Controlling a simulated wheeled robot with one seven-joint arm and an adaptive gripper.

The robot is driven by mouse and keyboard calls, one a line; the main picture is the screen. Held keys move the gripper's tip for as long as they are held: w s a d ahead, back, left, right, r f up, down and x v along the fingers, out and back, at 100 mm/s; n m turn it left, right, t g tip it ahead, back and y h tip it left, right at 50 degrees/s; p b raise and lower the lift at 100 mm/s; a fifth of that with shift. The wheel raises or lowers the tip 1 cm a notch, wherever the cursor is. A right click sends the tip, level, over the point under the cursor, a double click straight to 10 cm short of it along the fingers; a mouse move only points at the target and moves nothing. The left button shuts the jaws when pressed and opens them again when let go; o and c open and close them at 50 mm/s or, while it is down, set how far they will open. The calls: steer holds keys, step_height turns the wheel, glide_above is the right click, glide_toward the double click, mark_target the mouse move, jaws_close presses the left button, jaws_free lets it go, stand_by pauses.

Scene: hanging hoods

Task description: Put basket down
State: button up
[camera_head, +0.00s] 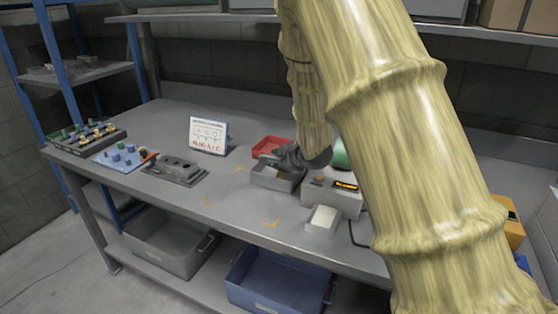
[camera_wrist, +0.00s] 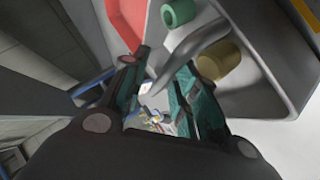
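A small grey open basket (camera_head: 272,179) is on the workbench, just in front of a red tray (camera_head: 270,146). My dark gripper (camera_head: 290,157) is at the basket's back right side. In the wrist view, my gripper's teal finger pads (camera_wrist: 158,96) stand apart with a visible gap between them. A curved grey strip (camera_wrist: 193,42), which looks like the basket's handle, runs down toward this gap. Whether the pads touch it is unclear. A green cylinder (camera_wrist: 179,12) and a yellowish cylinder (camera_wrist: 219,61) lie inside the grey basket. The basket's underside is hidden.
A grey-white device with an orange display (camera_head: 334,195) stands close to the basket's right. A white sign (camera_head: 208,135), a dark grey block (camera_head: 175,169) and a blue board with knobs (camera_head: 122,157) are to the left. Bench between sign and front edge is mostly clear. Bins (camera_head: 172,249) sit below.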

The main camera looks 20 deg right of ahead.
steer(key=shift+r, duration=0.15)
steer(key=a+v, duration=0.1)
steer(key=v, duration=1.1)
steer(key=shift+d, duration=0.45)
